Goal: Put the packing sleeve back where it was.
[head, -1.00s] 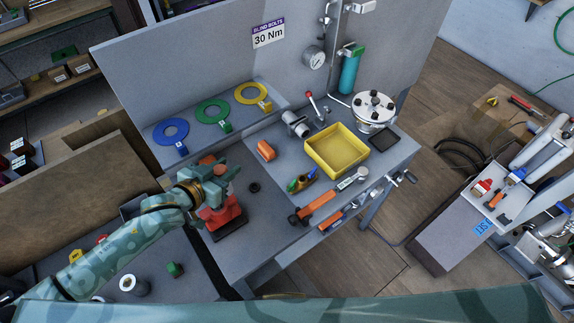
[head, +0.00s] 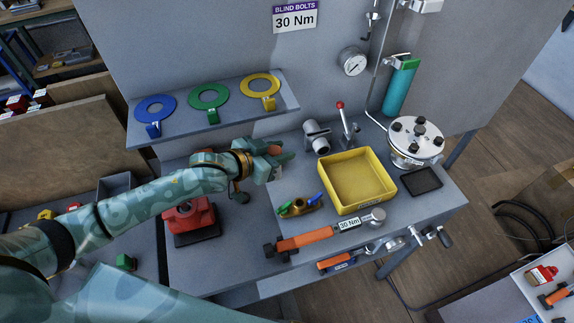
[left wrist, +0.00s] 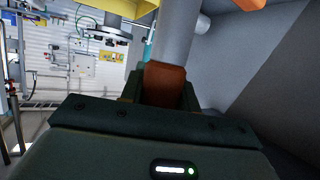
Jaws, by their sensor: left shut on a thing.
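My left gripper (head: 276,158) is above the bench, left of the grey pipe fitting. In the left wrist view an orange-brown piece (left wrist: 165,84) sits between its dark green fingers, and they are shut on it. In the head view orange shows at the fingertips, but the piece is small and partly covered. I cannot tell for certain that it is the packing sleeve. A grey cylindrical shape (left wrist: 176,35) rises just beyond it in the wrist view. The grey pipe fitting (head: 317,138) stands on the bench beside a red-knobbed lever (head: 345,125). My right gripper is not in view.
A yellow tray (head: 346,206) stands right of the gripper. A small tool with blue and green ends (head: 300,206) and an orange torque wrench (head: 305,239) lie in front. A red block (head: 190,216) is below my arm. A shelf (head: 235,126) with coloured rings is behind.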

